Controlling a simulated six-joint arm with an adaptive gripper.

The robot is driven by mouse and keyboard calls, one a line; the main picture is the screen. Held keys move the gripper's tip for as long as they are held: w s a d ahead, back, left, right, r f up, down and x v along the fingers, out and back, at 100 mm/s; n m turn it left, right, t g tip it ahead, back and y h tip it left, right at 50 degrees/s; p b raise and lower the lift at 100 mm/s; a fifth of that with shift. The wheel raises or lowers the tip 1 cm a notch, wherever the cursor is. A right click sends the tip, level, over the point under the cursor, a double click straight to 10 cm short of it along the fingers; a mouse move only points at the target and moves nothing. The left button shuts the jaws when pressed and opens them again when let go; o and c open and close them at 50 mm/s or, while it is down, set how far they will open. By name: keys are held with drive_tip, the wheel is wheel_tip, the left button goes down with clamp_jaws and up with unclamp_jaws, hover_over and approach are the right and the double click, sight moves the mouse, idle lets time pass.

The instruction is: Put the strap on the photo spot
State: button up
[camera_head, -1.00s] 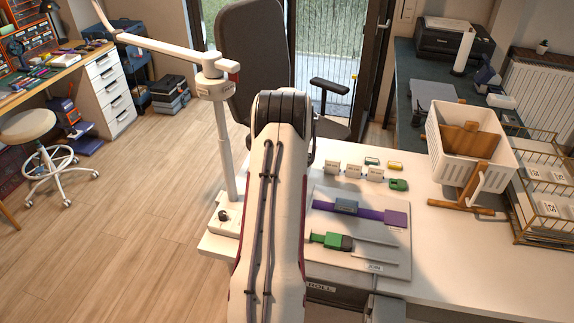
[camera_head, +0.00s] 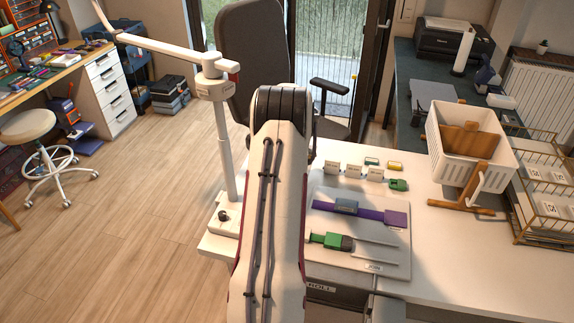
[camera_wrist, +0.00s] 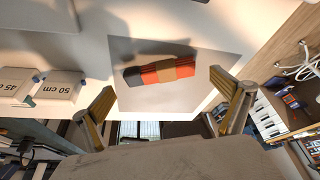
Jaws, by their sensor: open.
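In the wrist view a short striped bundle (camera_wrist: 160,70), dark, red-orange and tan, lies flat on a grey square (camera_wrist: 205,95) on the white table. My gripper (camera_wrist: 162,84) is open and empty. Its two fingers stand apart, one on either side of the bundle's near edge in the picture; I cannot tell the height gap. In the head view a purple strap (camera_head: 376,214) with a blue-grey piece lies on a pale board (camera_head: 350,262). My arm hides the gripper and the striped bundle there. I cannot tell which marked area is the photo spot.
Small label blocks (camera_wrist: 62,86) stand left of the grey square. The board also carries a green piece (camera_head: 326,240) with pale rods. A white basket (camera_head: 470,143) and a wire rack (camera_head: 545,185) stand to the right. A white post (camera_head: 226,150) with an overhead arm rises on the left.

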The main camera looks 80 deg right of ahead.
drive_tip(key=v, duration=1)
drive_tip(key=shift+r, duration=0.2)
drive_tip(key=shift+a, duration=0.2)
idle(0.6)
